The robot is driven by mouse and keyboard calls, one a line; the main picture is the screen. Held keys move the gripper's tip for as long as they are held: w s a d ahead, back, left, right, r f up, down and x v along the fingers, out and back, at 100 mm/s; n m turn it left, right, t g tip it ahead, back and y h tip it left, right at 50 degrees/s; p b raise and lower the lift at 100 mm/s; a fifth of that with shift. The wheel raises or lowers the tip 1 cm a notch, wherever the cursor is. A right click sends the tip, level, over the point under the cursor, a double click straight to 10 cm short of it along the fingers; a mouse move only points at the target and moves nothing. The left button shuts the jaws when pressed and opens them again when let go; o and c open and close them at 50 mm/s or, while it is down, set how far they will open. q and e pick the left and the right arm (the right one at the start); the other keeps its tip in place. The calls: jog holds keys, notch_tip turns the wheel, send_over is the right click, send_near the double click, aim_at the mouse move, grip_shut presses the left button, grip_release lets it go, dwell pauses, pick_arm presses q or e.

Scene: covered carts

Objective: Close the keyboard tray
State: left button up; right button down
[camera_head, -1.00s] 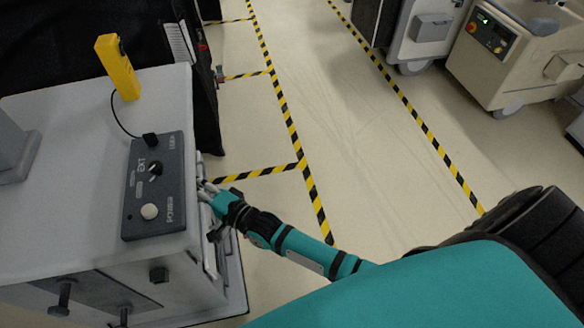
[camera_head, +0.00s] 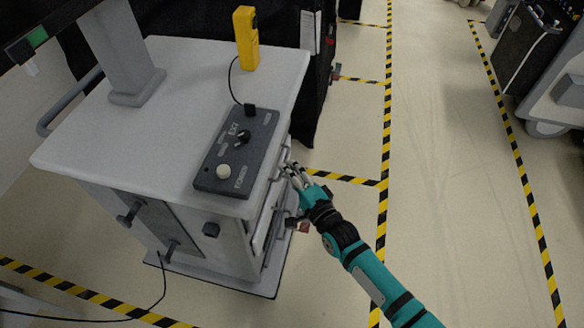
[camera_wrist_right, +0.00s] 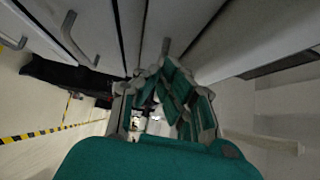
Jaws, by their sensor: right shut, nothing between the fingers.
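The grey cart (camera_head: 110,115) stands at the left of the head view, its front with drawer panels and handles (camera_head: 262,225) facing right and seen at a steep angle. I cannot tell which of these edges is the keyboard tray, or how far out it is. My right gripper (camera_head: 293,174) is shut and empty, its fingers at the cart's front just below the top. In the right wrist view the gripper (camera_wrist_right: 148,74) points at pale panels (camera_wrist_right: 190,20) with bar handles (camera_wrist_right: 72,40). I cannot tell whether the fingertips touch them. My left gripper is not in view.
A dark control box (camera_head: 237,150) and a yellow handheld device (camera_head: 246,38) sit on the cart top. A black-covered cart (camera_head: 318,90) stands behind it. Floor with yellow-black tape (camera_head: 387,120) is clear to the right. Other equipment (camera_head: 520,55) stands at the far right.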

jog(key=v, duration=0.9)
jog(key=s+d+f+n+g+h, duration=0.2)
jog(key=s+d+f, duration=0.1)
jog(key=f, duration=0.7)
jog(key=s+d+f+n+g+h, duration=0.2)
jog(key=s+d+f+n+g, duration=0.1)
jog(key=f, duration=0.7)
jog(key=s+d+f+n+g+h, duration=0.2)
jog(key=s+d+f, duration=0.15)
jog(key=f, duration=0.65)
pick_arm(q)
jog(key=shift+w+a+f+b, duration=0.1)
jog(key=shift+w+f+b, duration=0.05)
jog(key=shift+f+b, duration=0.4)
pick_arm(e)
jog(key=s+d+f+n+g+h, duration=0.1)
jog(key=s+d+f+n+g, duration=0.1)
jog(key=s+f, duration=0.3)
jog(key=s+d+f+n+g+h, duration=0.1)
jog(key=s+f, duration=0.4)
jog(key=s, duration=0.9)
jog(key=s+d+f+n+g, duration=0.4)
jog(key=s+f+g, duration=0.1)
jog(key=s, duration=0.5)
jog(key=shift+f+n+h, duration=0.4)
jog(key=shift+w, duration=0.1)
